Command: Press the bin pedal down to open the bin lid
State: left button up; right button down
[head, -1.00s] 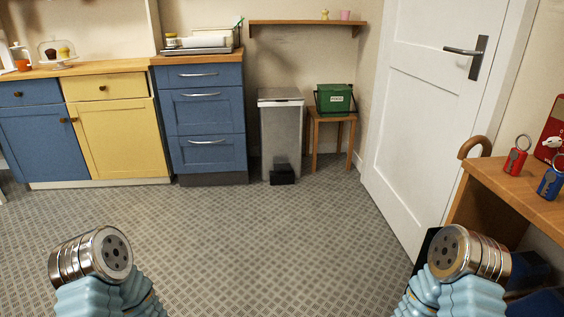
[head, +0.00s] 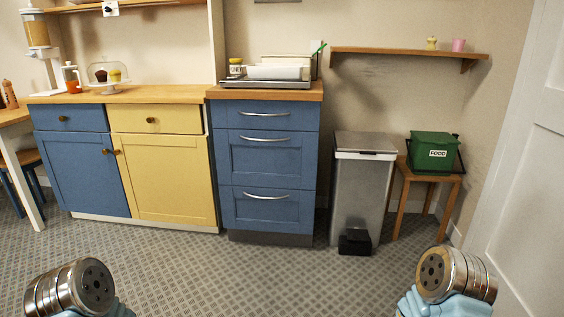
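The bin (head: 359,194) is a tall grey metal pedal bin standing against the back wall, right of the blue drawers. Its flat lid (head: 364,144) is shut. The black pedal (head: 355,242) sticks out at the foot of the bin, just above the floor. My two arms show only as rounded metal joints with light blue sleeves at the bottom left and bottom right, well short of the bin. Neither gripper's fingers are in view.
A green food caddy (head: 433,153) sits on a wooden stool (head: 412,201) just right of the bin. Blue drawers (head: 263,170) stand close on its left. A white door (head: 521,170) is at the right. The patterned floor (head: 260,275) before the bin is clear.

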aim_at(355, 234)
jog(key=i+l+u, duration=0.3)
jog(key=i+l, duration=0.15)
jog(key=l, duration=0.15)
jog(key=i+l+u, duration=0.3)
jog(key=l, duration=0.35)
jog(key=i+l+u, duration=0.3)
jog(key=l, duration=0.45)
jog(key=i+l+u, duration=0.15)
jog(key=l, duration=0.25)
jog(key=i+l+u, duration=0.15)
jog(key=l, duration=0.25)
jog(key=k+l+u, duration=0.1)
jog(key=l, duration=0.85)
